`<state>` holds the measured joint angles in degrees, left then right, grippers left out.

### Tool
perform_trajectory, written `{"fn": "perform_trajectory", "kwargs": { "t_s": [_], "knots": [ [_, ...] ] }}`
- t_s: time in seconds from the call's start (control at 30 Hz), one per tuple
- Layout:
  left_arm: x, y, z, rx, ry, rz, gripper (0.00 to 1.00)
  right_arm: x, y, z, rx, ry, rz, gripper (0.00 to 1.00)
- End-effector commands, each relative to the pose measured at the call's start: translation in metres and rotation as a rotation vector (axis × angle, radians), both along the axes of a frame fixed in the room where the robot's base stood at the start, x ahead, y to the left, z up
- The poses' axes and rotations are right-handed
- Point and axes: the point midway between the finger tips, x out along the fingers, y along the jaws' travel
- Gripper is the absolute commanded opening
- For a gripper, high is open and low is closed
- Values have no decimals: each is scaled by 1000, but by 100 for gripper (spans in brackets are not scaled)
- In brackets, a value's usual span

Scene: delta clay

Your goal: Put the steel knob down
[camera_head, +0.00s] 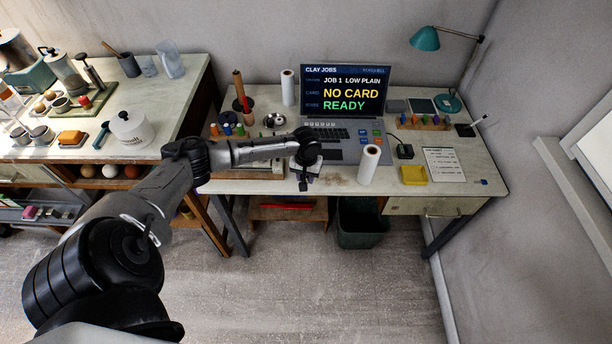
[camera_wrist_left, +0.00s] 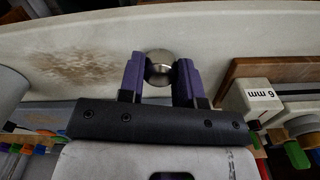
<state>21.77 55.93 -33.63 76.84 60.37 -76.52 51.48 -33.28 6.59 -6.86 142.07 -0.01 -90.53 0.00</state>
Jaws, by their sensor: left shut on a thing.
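The steel knob (camera_wrist_left: 159,66) is a round, shiny metal piece between the purple fingers of my left gripper (camera_wrist_left: 160,76) in the left wrist view. The gripper is shut on it. In the head view my left gripper (camera_head: 304,181) points down near the front edge of the desk (camera_head: 472,190), in front of the laptop. The knob cannot be made out there. I cannot tell whether the knob touches the desk top. My right gripper is in neither view.
A white roll (camera_head: 369,164) stands right of my left gripper, with a yellow pad (camera_head: 413,175) beyond. A block marked 6 mm (camera_wrist_left: 262,95) and a wooden board (camera_wrist_left: 275,68) lie close on the other side. A brown-stained patch (camera_wrist_left: 90,68) of desk is clear.

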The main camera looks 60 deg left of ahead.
Motion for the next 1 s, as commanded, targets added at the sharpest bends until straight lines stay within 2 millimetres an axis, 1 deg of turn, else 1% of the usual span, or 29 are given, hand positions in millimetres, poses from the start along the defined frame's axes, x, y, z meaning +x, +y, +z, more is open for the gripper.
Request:
{"fn": "perform_trajectory", "kwargs": {
  "t_s": [0.07, 0.1, 0.33, 0.57, 0.67, 0.77, 1.0],
  "knots": [
    [0, 0, -2, -1, 1, 1, 9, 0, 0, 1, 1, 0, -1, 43],
    [0, 0, -2, -1, 1, 1, 36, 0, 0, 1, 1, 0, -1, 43],
    [0, 0, -2, -1, 1, 0, 57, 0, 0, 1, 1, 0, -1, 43],
    [0, 0, -2, -1, 1, 0, 57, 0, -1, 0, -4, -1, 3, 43],
    [0, 0, 4, 0, 0, -1, 57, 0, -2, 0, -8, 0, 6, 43],
    [0, 0, 18, 0, 0, -1, 57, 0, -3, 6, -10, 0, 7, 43],
    [0, 0, 63, 1, -1, -1, 57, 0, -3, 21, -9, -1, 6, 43]
  ]
}}
